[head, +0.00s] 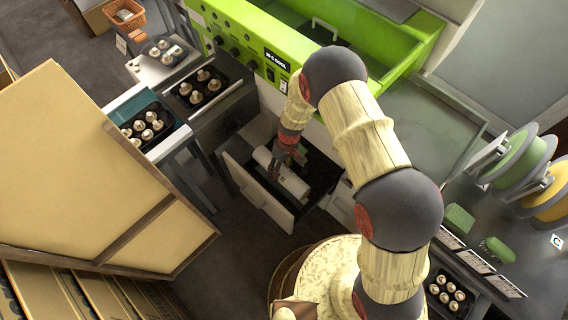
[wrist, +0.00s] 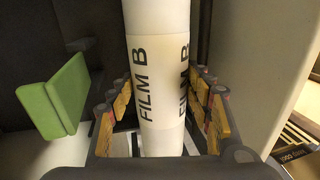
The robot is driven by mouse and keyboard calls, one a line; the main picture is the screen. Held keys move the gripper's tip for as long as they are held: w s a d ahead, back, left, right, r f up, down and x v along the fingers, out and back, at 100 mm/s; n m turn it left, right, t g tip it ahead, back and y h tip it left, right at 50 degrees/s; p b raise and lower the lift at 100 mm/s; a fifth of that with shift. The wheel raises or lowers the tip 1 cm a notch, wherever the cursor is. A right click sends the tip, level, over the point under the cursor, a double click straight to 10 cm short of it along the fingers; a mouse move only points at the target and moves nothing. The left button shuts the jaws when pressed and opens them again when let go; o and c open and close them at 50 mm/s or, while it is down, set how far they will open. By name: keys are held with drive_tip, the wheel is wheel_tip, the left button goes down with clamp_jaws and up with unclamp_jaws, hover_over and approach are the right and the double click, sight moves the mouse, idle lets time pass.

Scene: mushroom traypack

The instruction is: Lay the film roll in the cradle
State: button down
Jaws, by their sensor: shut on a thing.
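The film roll (wrist: 158,70) is a white cylinder marked "FILM B". In the wrist view it runs up the middle between the two padded fingers of my gripper (wrist: 160,112), which is shut on it. In the head view the roll (head: 290,184) lies slantwise at the open drawer (head: 256,192) below the green machine, and my gripper (head: 284,160) is over its upper part. I cannot tell whether the roll rests on anything. The cradle cannot be made out clearly. A green plate (wrist: 56,95) stands left of the roll in the wrist view.
The green machine (head: 250,35) stands behind the drawer. Trays of mushrooms (head: 150,128) stand at left, near a large tan board (head: 75,180). Green and yellow reels (head: 522,160) and green blocks (head: 460,218) are on the right-hand counter. The drawer's front panel stands close to the roll.

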drive_tip(key=shift+w+a+f, duration=0.1)
drive_tip(key=shift+w+f, duration=0.15)
drive_tip(key=shift+f, duration=0.15)
drive_tip(key=shift+w+d+b+x, duration=0.15)
drive_tip(key=shift+b+x, duration=0.4)
drive_tip(key=shift+x, duration=0.4)
drive_tip(key=shift+w+d+b+x, duration=0.15)
drive_tip(key=shift+b+x, duration=0.35)
drive_tip(key=shift+x, duration=0.4)
drive_tip(key=shift+w+d+b+x, duration=0.15)
drive_tip(key=shift+b+x, duration=0.4)
drive_tip(key=shift+x, duration=0.4)
drive_tip(key=shift+w+d+b+x, duration=0.1)
drive_tip(key=shift+w+b+x, duration=0.05)
drive_tip(key=shift+b+x, duration=0.65)
drive_tip(key=shift+w+d+b+x, duration=0.1)
drive_tip(key=shift+d+b+x, duration=0.05)
drive_tip(key=shift+b+x, duration=0.65)
drive_tip(key=shift+f, duration=0.55)
drive_tip(key=c, duration=1.1)
unclamp_jaws()
drive_tip(key=o, duration=0.4)
drive_tip(key=shift+c, duration=0.2)
drive_tip(key=shift+s, duration=0.1)
drive_tip(key=shift+r, duration=0.1)
drive_tip(key=v, duration=0.7)
drive_tip(key=shift+r, duration=0.2)
